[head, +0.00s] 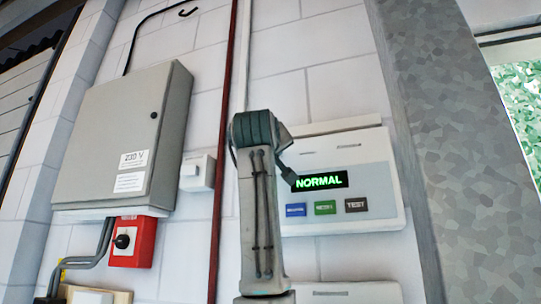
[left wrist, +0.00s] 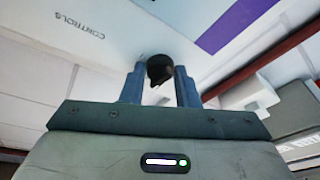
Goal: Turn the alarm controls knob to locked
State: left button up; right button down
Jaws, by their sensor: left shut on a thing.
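The alarm controls knob (left wrist: 159,68) is a short black knob on a white panel face (left wrist: 60,22) lettered "CONTROLS" in the left wrist view. My left gripper (left wrist: 160,84) is shut on the knob, with a blue-grey finger on each side. Which position the knob points to cannot be read. In the head view, the white alarm panel (head: 382,170) hangs on the wall with a lit green "NORMAL" display (head: 320,181). My arm stands in front of its left part, and I cannot make out the knob there. My right gripper is in neither view.
A grey electrical cabinet (head: 125,135) and a red box (head: 140,247) with a black knob are on the wall at left. A dark red pipe (head: 223,150) runs down beside my arm. A grey pillar (head: 450,130) stands right of the panel.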

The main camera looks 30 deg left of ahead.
pick_arm(q)
jog(key=o, duration=0.7)
jog(key=shift+s, duration=0.1)
jog(key=b+v, duration=0.6)
jog(key=v, duration=0.4)
jog(key=shift+s+d, duration=0.2)
jog(key=shift+s, duration=0.1)
